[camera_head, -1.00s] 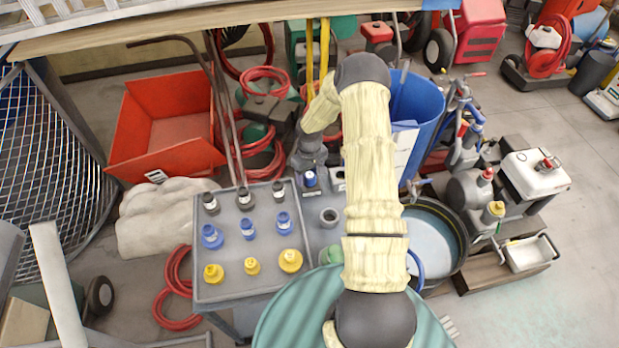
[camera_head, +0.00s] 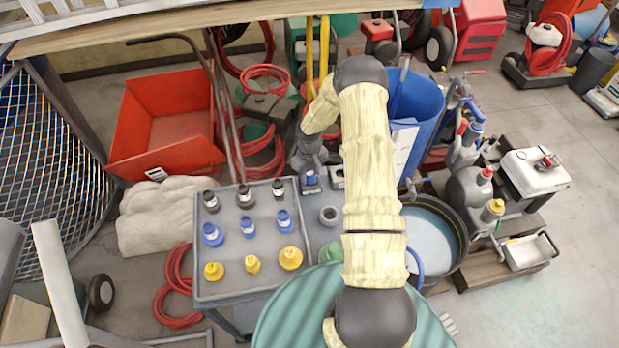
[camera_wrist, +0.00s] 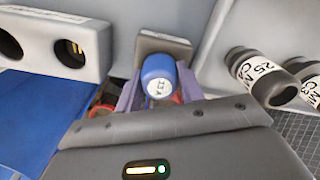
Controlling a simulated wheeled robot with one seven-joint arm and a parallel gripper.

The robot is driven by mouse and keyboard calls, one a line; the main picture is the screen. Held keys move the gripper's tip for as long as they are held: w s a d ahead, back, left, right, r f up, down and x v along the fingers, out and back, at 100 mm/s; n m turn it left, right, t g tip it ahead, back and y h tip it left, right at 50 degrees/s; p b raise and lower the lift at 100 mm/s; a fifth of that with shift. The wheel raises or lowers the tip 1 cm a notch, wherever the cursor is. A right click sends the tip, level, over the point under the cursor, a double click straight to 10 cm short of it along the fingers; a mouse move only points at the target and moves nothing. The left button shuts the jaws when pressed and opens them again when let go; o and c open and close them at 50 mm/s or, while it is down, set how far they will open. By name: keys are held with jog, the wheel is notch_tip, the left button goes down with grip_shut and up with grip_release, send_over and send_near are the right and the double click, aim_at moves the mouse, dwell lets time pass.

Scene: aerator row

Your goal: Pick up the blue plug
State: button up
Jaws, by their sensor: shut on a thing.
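A blue plug (camera_wrist: 158,75) with a white printed mark on its end sits between the two fingers of my gripper (camera_wrist: 160,92) in the wrist view. My gripper is shut on it. In the head view, my gripper (camera_head: 311,168) is right of the tray, above a grey block, with the blue plug (camera_head: 310,179) showing at its tip. I cannot tell whether the plug touches the block. Three other blue plugs (camera_head: 247,228) stand in the middle row of the grey tray (camera_head: 225,291).
Dark plugs (camera_head: 244,196) stand in the tray's back row and yellow ones (camera_head: 252,264) in its front row. A grey cup-shaped socket (camera_head: 329,215) is right of the tray. A blue bin (camera_head: 418,100) stands behind my arm. A grey block with holes (camera_wrist: 62,40) shows in the wrist view.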

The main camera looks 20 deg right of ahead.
aim_at(312, 172)
jog(key=shift+r, duration=0.15)
notch_tip(312, 172, up, 10)
jog(key=shift+f+b, duration=0.15)
jog(key=shift+b, duration=0.85)
jog(key=shift+d, duration=0.1)
jog(key=shift+d+p, duration=0.3)
jog(key=s+d+p, duration=0.2)
jog(key=d+p, duration=0.1)
jog(key=d, duration=0.6)
jog(key=shift+d+r, duration=0.25)
jog(key=shift+d, duration=0.15)
jog(key=shift+s+f, duration=0.1)
jog(key=shift+f, duration=0.05)
jog(key=shift+f+b, duration=1.35)
jog(key=shift+f, duration=0.75)
